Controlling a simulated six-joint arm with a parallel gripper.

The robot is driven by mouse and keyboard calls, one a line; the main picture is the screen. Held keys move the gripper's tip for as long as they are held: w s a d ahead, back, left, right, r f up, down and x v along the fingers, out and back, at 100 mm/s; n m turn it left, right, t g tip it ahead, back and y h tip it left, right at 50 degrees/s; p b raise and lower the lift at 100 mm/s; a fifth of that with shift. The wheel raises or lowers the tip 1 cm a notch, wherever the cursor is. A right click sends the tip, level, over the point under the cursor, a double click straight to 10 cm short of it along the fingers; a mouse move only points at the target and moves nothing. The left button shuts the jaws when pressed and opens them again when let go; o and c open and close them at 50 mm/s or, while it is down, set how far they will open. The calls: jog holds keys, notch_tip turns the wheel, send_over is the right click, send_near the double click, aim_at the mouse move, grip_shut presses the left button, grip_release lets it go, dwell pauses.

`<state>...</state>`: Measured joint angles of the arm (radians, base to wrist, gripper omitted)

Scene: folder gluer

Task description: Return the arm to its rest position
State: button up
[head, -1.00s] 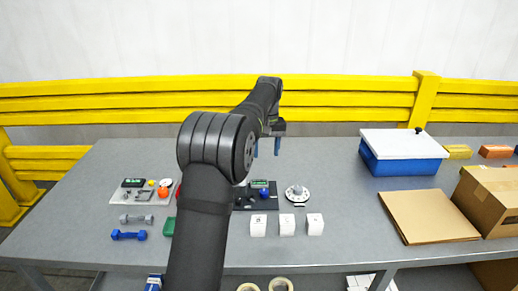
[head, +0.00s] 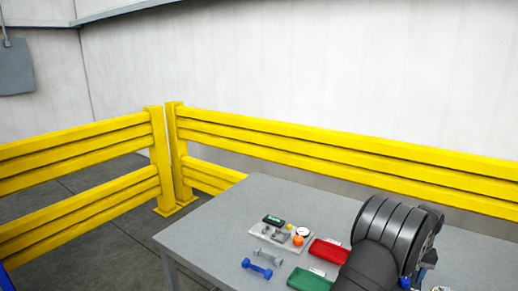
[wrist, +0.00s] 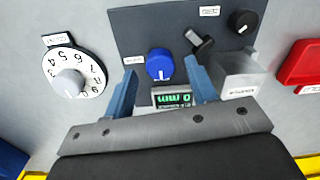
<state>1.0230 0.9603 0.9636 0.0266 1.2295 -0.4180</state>
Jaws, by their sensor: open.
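My gripper (wrist: 160,68) is open and empty in the wrist view, with its two blue fingers apart over a dark control panel (wrist: 130,35). A blue knob (wrist: 160,65) shows between the fingertips. A green-lit display (wrist: 172,99) lies between the fingers, nearer the palm. I cannot tell whether the fingers touch anything. In the head view my arm is at the lower right, bent over the table (head: 215,225), and hides most of the gripper and panel.
A numbered dial (wrist: 72,82), a black lever (wrist: 200,42) and a black knob (wrist: 242,20) are near the gripper. Red (head: 328,252) and green (head: 309,280) trays, a blue dumbbell (head: 257,269) and a small device board (head: 283,236) lie left of the arm. A yellow rail (head: 330,145) runs behind.

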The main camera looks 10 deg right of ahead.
jog(key=shift+f, duration=0.85)
